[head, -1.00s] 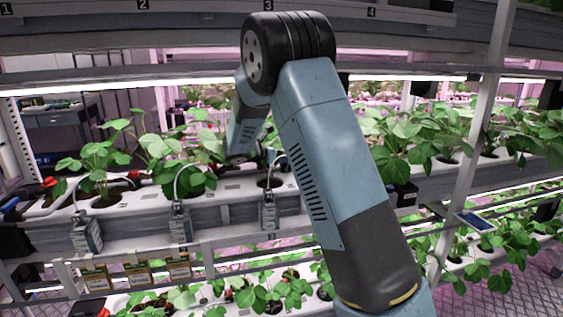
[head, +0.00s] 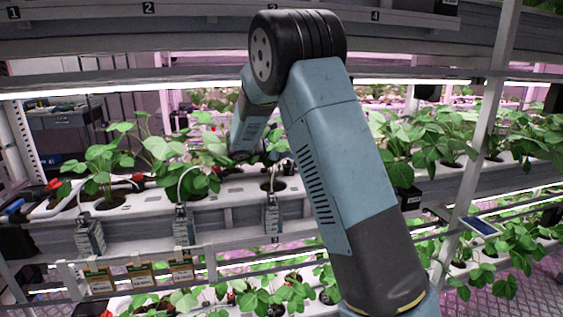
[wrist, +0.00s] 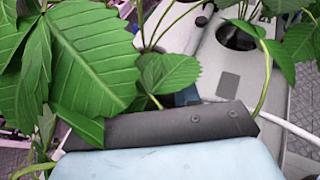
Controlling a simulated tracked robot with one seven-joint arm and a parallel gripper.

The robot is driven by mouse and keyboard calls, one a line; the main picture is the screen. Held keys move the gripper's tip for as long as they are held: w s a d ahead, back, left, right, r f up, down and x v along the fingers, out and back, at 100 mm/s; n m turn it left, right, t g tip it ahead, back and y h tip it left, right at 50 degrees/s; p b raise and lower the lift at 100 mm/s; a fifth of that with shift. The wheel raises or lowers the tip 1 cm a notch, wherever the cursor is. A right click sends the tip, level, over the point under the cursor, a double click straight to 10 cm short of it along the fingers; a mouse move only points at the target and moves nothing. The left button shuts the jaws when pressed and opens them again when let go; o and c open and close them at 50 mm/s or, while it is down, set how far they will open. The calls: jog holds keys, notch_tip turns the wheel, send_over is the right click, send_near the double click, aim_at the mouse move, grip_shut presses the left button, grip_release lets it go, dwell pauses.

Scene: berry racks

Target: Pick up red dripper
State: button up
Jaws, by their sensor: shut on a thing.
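My gripper (head: 238,155) is small and dark in the head view, at the end of my arm among strawberry leaves above the white trough (head: 140,205). Its casing also shows in the wrist view (wrist: 165,125) as a dark bar with a pale blue cover; the fingertips are hidden. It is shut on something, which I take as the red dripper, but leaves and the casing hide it.
Strawberry plants (head: 100,165) crowd the trough, with large leaves (wrist: 95,55) close to the wrist camera. Grey clip boxes (head: 183,225) with thin tubes hang on the trough's front. A rack post (head: 480,140) stands at right.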

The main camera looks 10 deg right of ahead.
jog(key=s+a+r, duration=0.3)
jog(key=s+r, duration=0.3)
jog(key=r, duration=0.1)
jog(key=s+a+r, duration=0.4)
jog(key=s+r, duration=0.2)
jog(key=r, duration=0.1)
dwell(0.4)
jog(key=shift+s+f, duration=0.1)
dwell(0.4)
